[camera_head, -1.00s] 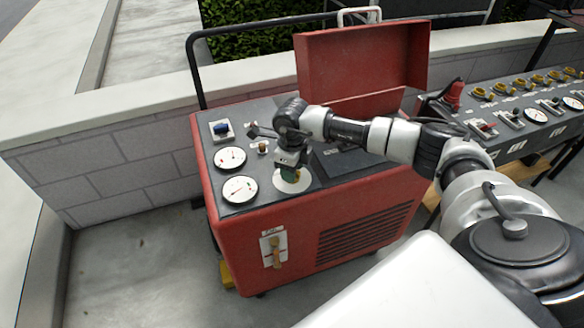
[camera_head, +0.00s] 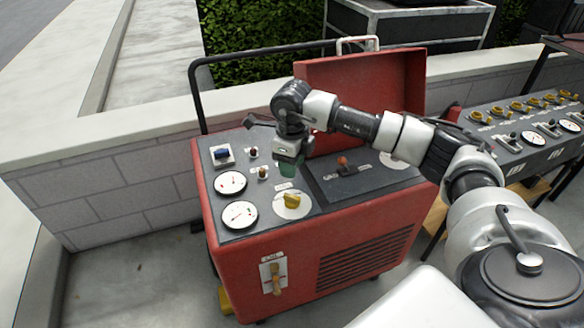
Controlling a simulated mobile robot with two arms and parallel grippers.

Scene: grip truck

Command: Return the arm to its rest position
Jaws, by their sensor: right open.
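My right arm reaches in from the right over a red generator-like machine (camera_head: 300,254). My right gripper (camera_head: 288,168) hangs open and empty above the machine's dark control panel, pointing down. Below it a yellow knob (camera_head: 292,200) sits on a white round dial, uncovered and apart from the gripper. The gripper's fingers are partly hidden by its own body. My left gripper is not in view.
The panel carries two round gauges (camera_head: 240,214), a blue switch (camera_head: 221,154) and a red-topped lever (camera_head: 344,163). The raised red lid (camera_head: 360,88) stands behind my arm. A second control console (camera_head: 530,125) is at right. A low block wall (camera_head: 110,185) runs behind.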

